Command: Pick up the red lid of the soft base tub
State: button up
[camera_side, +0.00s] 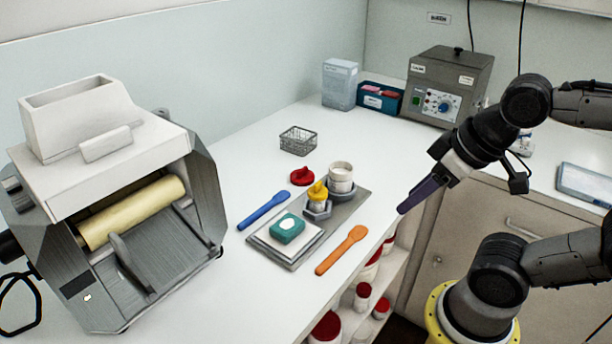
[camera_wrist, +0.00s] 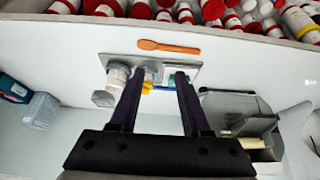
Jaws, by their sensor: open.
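A red lid (camera_side: 303,176) with a raised grip lies on the white bench at the back edge of a grey tray (camera_side: 358,206). I cannot make it out in the wrist view. A white tub (camera_side: 341,177) stands on the tray to its right; its label is unreadable. A pot with a yellow top (camera_side: 318,193) stands in front of the tub. My gripper (camera_side: 403,211) is in the air right of the tray, apart from the lid. In the wrist view its two dark fingers (camera_wrist: 160,76) are open and empty, and partly cover the tray.
A teal block (camera_side: 287,229) sits on a white plate on the tray. A blue spatula (camera_side: 264,210) and an orange spatula (camera_side: 342,250) flank it. A roller mill (camera_side: 120,210) stands left, a wire basket (camera_side: 298,140) behind. Shelves of red-lidded jars lie below the bench edge.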

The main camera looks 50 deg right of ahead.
jog(key=w+d+r+n+g, duration=0.2)
jog(key=w+r+n, duration=1.1)
jog(key=w+n, duration=0.2)
jog(key=n+g, duration=0.3)
jog(key=g, duration=0.1)
send_over(302, 169)
notch_tip(302, 169, down, 14)
notch_tip(302, 169, down, 8)
jog(key=shift+d+r, duration=0.1)
jog(key=shift+d, duration=0.05)
jog(key=shift+f, duration=2.95)
